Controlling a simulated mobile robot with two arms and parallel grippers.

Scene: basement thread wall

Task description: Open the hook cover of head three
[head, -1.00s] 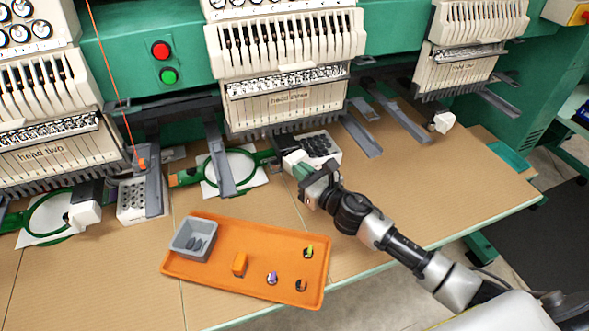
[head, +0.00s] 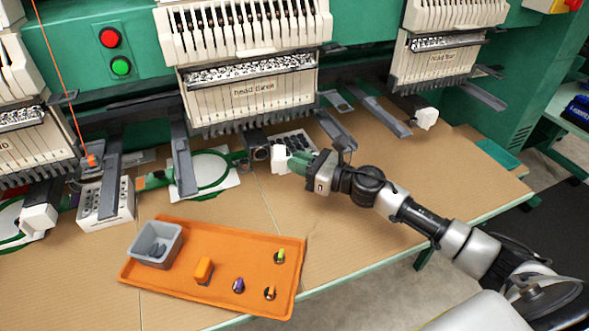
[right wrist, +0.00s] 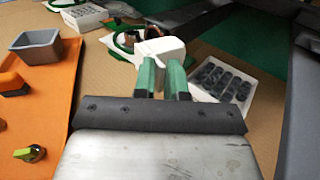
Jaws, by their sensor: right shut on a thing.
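Head three (head: 250,93) stands upper middle in the head view, with its name on its front. Below it, at the front of its lower arm, is the white hook cover (head: 279,160). A dark round part (head: 261,153) shows just left of the cover. My right gripper (head: 292,162) comes in from the right, its green fingers shut on the cover. In the right wrist view, the fingers (right wrist: 163,78) meet the white cover (right wrist: 160,52), and they hide part of it. My left gripper is in neither view.
An orange tray (head: 222,243) with a grey bin (head: 155,243) and small items lies at the front. A white box of dark pieces (right wrist: 222,85) stands right of the fingers. A green hoop (head: 205,174) lies left. Table is clear at right.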

